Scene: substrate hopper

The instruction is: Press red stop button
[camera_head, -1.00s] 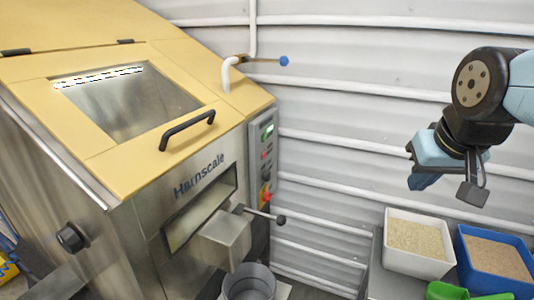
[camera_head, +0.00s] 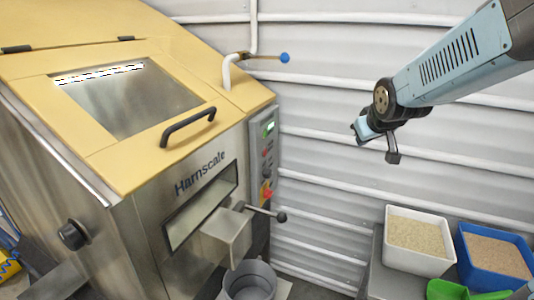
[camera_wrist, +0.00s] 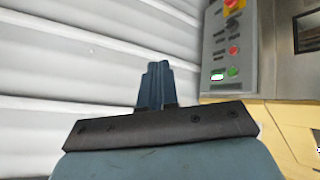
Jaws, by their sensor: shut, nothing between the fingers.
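The grey control panel (camera_head: 262,160) is on the right side of the steel machine. A small red button (camera_head: 265,153) shows on it, below a lit green display (camera_head: 269,130). A red knob on a yellow plate (camera_head: 266,193) is lower down. In the wrist view, which is upside down, the panel (camera_wrist: 212,55) is at the upper right, with a red button (camera_wrist: 234,50) beside a green button (camera_wrist: 232,71). Labels are too small to read. My gripper (camera_head: 360,129) is shut and empty, in the air right of the panel and apart from it. Its closed fingers show in the wrist view (camera_wrist: 158,70).
A lever with a dark ball (camera_head: 281,217) sticks out below the panel. A pipe with a blue-tipped handle (camera_head: 284,58) is above it. A bucket (camera_head: 249,281) stands below. White (camera_head: 416,265) and blue (camera_head: 492,285) bins are at lower right. Air between gripper and panel looks clear.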

